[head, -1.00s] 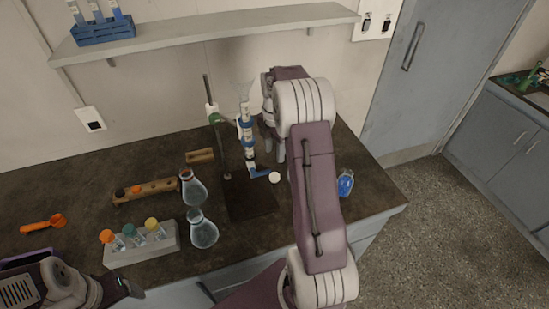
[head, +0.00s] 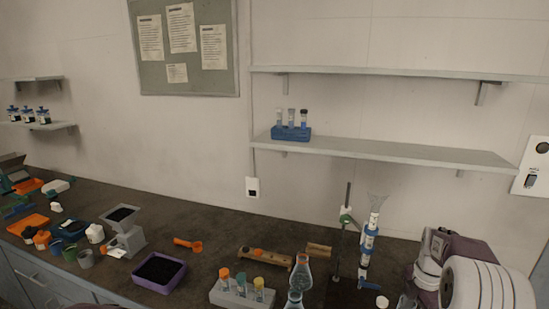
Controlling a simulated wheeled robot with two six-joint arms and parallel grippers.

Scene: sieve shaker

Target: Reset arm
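My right arm shows at the right edge of the head view, with its gripper (head: 414,288) low beside the clamped column. The fingers are small and partly cut off by the lower edge, so I cannot tell whether they are open or shut. The blue-and-white column (head: 368,245) with a clear funnel (head: 377,202) on top stands upright on a dark rod stand (head: 346,218), to the left of my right wrist. A small white round cap (head: 382,301) lies near its foot. My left gripper is out of view.
The bench holds a purple tray of dark grains (head: 160,271), an orange scoop (head: 188,244), a tube block (head: 238,294), a wooden rack (head: 265,257) and flasks (head: 300,275). Sieving equipment (head: 124,232) stands left. A shelf (head: 400,153) with a blue tube rack (head: 291,133) hangs above.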

